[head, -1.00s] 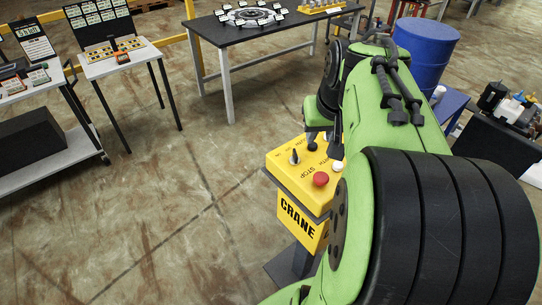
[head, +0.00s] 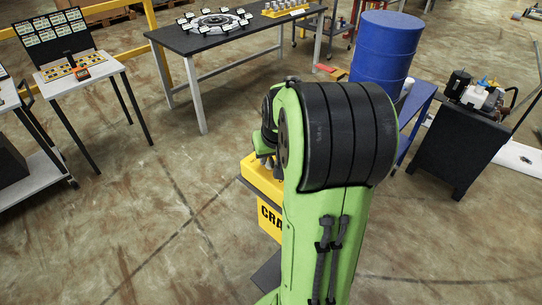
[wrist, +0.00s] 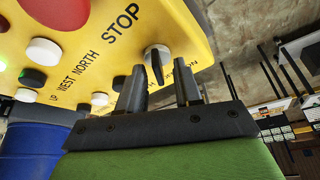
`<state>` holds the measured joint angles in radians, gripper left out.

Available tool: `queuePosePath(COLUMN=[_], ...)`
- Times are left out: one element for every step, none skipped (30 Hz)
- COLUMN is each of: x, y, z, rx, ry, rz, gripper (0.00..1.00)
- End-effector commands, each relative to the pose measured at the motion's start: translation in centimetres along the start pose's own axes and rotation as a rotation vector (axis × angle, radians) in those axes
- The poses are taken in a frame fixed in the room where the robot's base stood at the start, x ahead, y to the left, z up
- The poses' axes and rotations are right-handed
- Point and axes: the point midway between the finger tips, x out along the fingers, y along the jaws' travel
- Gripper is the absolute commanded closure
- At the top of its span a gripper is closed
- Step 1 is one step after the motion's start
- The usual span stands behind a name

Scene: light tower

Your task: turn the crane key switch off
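The yellow crane control box (head: 268,218), with its partly hidden "CRANE" label, stands in the middle of the head view. My arm covers most of its top, and the key switch is hidden there. In the wrist view the yellow panel (wrist: 105,60) fills the upper left. The key switch (wrist: 157,62) is a pale round base with a black upright key, close to the word STOP. My gripper (wrist: 160,82) is open, its two dark fingers pointing at the switch. The key appears between the fingertips, with gaps on both sides; I cannot tell the depth.
A red button (wrist: 63,10), a white button (wrist: 42,51) and a black button (wrist: 32,78) sit left of the switch. A blue barrel (head: 386,50), a black-topped table (head: 215,38) and a dark cabinet (head: 455,150) stand behind. The floor left of the box is clear.

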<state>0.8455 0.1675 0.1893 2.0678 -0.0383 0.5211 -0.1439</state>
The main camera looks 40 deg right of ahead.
Motion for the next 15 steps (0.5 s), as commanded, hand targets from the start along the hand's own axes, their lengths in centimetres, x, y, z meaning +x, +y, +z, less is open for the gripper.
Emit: queuePosePath(x=[-0.04, -0.05, -0.06, -0.07, -0.07, -0.07, -0.08, -0.08, -0.08, -0.08, -0.08, -0.08, -0.08, -0.09, -0.09], y=[0.00, 0.00, 0.00, 0.00, -0.01, -0.01, -0.01, -0.01, -0.01, -0.02, -0.03, -0.04, -0.05, -0.05, -0.06], z=[-0.01, -0.01, -0.02, -0.02, -0.02, -0.02, -0.02, -0.02, -0.02, -0.02, -0.02, -0.02, -0.02, -0.02, -0.02], rx=[0.000, 0.000, 0.000, 0.000, 0.000, 0.000, 0.000, 0.000, 0.000, -0.001, -0.001, -0.001, -0.001, -0.001, -0.001], ry=[0.000, 0.000, 0.000, 0.000, 0.000, 0.000, 0.000, 0.000, 0.000, 0.000, 0.000, 0.000, 0.000, 0.000, 0.000], rz=[0.000, 0.000, 0.000, 0.000, 0.000, 0.000, 0.000, 0.000, 0.000, 0.000, -0.001, -0.001, -0.001, -0.001, -0.001], gripper=[0.66, 0.66, 0.66, 0.71, 0.75, 0.81, 0.86, 0.90, 0.97, 1.00, 1.00, 1.00, 1.00, 1.00, 1.00])
